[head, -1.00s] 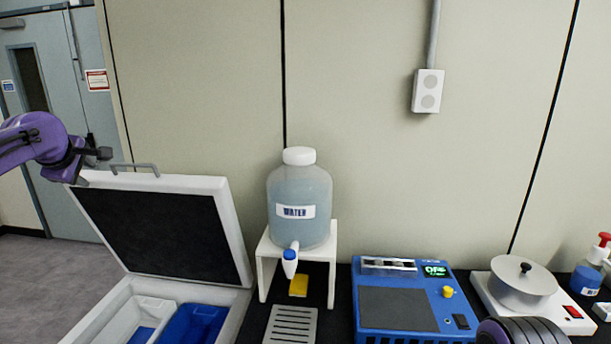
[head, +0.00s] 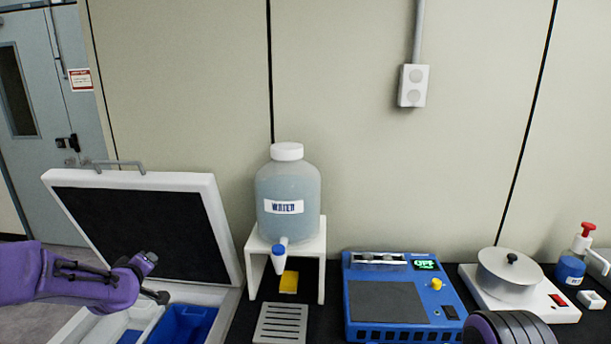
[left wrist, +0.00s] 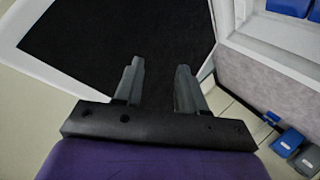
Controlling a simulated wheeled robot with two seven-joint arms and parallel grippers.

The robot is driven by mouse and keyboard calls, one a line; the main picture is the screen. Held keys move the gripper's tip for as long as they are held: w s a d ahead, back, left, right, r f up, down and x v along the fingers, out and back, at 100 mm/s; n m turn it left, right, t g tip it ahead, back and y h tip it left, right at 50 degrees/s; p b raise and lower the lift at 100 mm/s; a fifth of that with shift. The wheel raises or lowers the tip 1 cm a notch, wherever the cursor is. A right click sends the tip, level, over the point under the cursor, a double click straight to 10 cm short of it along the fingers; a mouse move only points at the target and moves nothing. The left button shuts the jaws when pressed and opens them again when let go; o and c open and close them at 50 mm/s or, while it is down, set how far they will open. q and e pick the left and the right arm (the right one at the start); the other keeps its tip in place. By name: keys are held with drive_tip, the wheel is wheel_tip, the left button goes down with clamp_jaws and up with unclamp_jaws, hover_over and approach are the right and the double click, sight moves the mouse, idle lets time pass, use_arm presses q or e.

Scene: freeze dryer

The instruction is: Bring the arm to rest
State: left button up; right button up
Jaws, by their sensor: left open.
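My left gripper (head: 158,296) is at the end of the purple arm that comes in from the left, in front of the raised lid and above the open box. In the left wrist view its two fingers (left wrist: 158,85) are apart with nothing between them. The dark inner face of the lid lies beyond them. My right gripper is not in view; a ribbed dark part of my own body shows at the bottom right of the head view.
The open white box has a raised lid (head: 224,225) and a blue bin (head: 190,322) inside. A water jug (head: 288,190) stands on a white stand (head: 320,250). A blue device (head: 400,330) and a hot plate with a lidded pot (head: 510,270) stand to the right.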

use_arm(q)
drive_tip(key=s+d+f+m+g+b, duration=0.15)
drive_tip(key=s+d+f, duration=0.25)
drive_tip(key=s+f, duration=0.7)
drive_tip(key=s+d+f+m+g+b, duration=0.1)
drive_tip(key=s+d+f+g, duration=0.15)
drive_tip(key=s+f, duration=0.9)
drive_tip(key=s+d+f+g+b, duration=0.1)
drive_tip(key=s+f, duration=0.4)
drive_tip(key=s, duration=0.3)
drive_tip(key=s+d+f+m+g+b, duration=0.1)
drive_tip(key=s+d+f+g, duration=0.1)
drive_tip(key=s+f, duration=0.3)
drive_tip(key=s+d+f+m+g+b, duration=0.1)
drive_tip(key=s+f, duration=0.4)
drive_tip(key=s, duration=0.6)
drive_tip(key=shift+d+g, duration=0.55)
drive_tip(key=shift+g, duration=0.15)
